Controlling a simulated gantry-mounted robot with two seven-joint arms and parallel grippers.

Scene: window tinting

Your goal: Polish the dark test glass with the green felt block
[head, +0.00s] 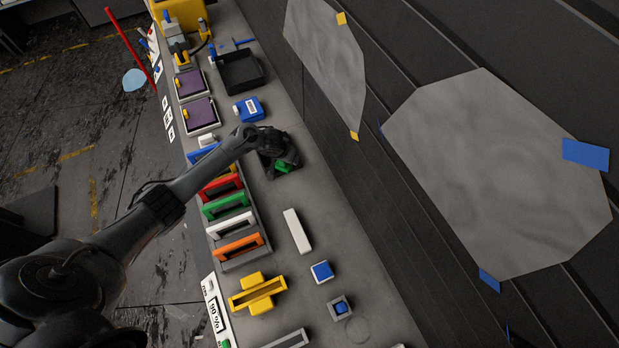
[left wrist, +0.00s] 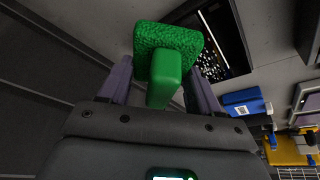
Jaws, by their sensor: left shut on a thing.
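The green felt block (left wrist: 166,45) has a textured square pad and a smooth handle. My left gripper (left wrist: 160,92) is shut on it, with the handle between its fingers. In the head view the block (head: 284,167) shows under my left gripper (head: 279,160), partly hidden by it. The dark test glass (left wrist: 222,50) lies flat on the bench beside and under the block, with light specks on its surface. In the head view its dark edge (head: 294,172) shows around the gripper. I cannot tell whether the pad touches the glass. My right gripper is not in view.
A blue box (head: 249,108) and a black tray (head: 240,72) stand beyond the glass. A rack with coloured handles (head: 236,230) is at the left. A white bar (head: 297,230) lies nearer. Dark panels with grey film sheets (head: 490,170) rise along the right.

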